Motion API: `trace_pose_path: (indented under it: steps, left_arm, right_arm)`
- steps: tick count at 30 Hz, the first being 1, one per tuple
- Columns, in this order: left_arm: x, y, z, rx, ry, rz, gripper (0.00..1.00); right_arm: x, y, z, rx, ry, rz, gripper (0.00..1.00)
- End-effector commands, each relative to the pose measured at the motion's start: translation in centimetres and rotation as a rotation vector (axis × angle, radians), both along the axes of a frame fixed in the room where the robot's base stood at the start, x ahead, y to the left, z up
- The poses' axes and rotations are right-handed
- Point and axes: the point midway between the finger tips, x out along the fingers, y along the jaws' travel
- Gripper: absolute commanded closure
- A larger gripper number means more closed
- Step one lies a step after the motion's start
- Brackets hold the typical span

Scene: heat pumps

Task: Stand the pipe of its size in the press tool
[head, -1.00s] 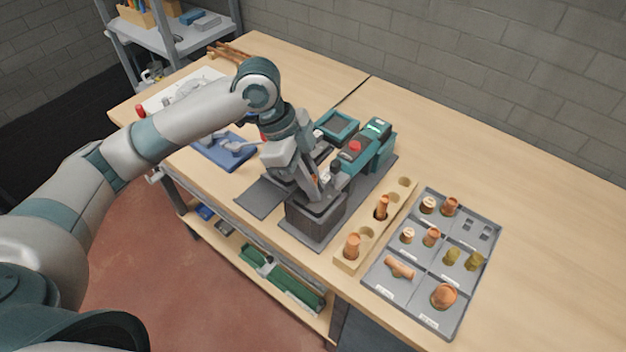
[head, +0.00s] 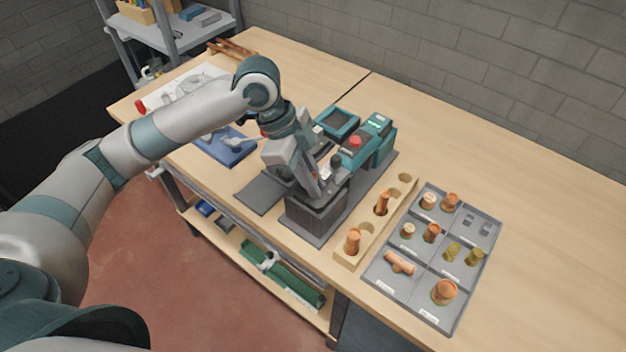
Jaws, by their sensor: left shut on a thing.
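The press tool (head: 368,146) is a teal and dark machine with a red button, standing on a grey base plate on the bench. My left gripper (head: 322,192) points down over the dark block (head: 316,218) at the tool's front. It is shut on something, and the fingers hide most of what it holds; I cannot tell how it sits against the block. Two copper pipes stand in the wooden rack, one at the near end (head: 352,241) and one near the middle (head: 382,202). My right gripper is not in view.
The wooden rack (head: 347,262) has empty holes too. A grey tray (head: 452,323) of copper and brass fittings lies to its right. A blue tray (head: 229,153) lies to the left behind my arm. The bench at the far right is clear.

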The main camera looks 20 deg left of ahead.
Motion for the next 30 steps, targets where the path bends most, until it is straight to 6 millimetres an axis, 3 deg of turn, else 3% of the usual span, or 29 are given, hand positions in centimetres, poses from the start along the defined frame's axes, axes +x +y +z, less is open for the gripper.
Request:
trace_pose_path:
  steps: [3, 4, 6, 17, 30]
  left_arm:
    - [-0.4, 0.0, -0.7, 0.007, 0.014, -0.003, 1.0]
    - [-0.4, 0.0, -0.7, 0.007, 0.014, -0.003, 0.85]
    - [-0.4, 0.0, -0.7, 0.008, 0.015, -0.004, 0.71]
    - [-0.4, 0.5, 0.1, 0.009, 0.013, -0.003, 0.68]
    - [-0.2, 3.2, 7.4, 0.002, -0.003, 0.001, 0.67]
  right_arm:
    - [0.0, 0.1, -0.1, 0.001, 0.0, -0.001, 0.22]
    - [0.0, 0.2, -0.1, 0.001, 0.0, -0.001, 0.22]
    - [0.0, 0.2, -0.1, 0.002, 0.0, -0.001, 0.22]
    - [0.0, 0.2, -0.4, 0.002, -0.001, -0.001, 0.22]
    - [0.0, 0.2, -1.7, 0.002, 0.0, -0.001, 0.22]
